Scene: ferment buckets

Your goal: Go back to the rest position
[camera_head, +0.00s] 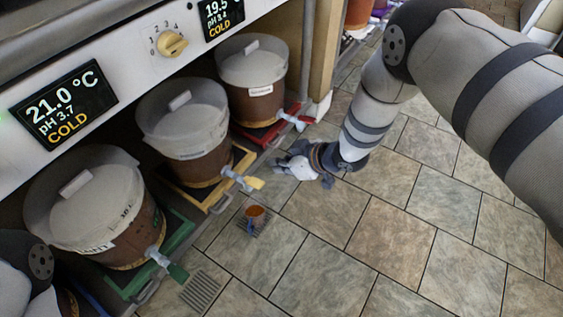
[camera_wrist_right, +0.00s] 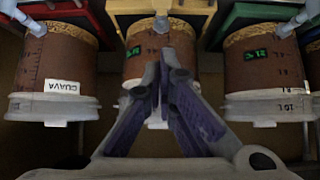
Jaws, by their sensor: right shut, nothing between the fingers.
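My right gripper (camera_head: 290,167) is low over the tiled floor in the head view, in front of the row of buckets and to the right of the yellow tap. It is shut and empty. In the right wrist view its fingers (camera_wrist_right: 164,62) meet in front of the middle bucket (camera_wrist_right: 150,65), which appears upside down. The middle bucket (camera_head: 185,118) sits in a yellow frame in the head view. At the lower left only a link of my left arm shows; its gripper is out of view.
A bucket in a green frame (camera_head: 95,200) and one in a red frame (camera_head: 252,75) flank the middle bucket. The tiled floor (camera_head: 400,220) at right is clear.

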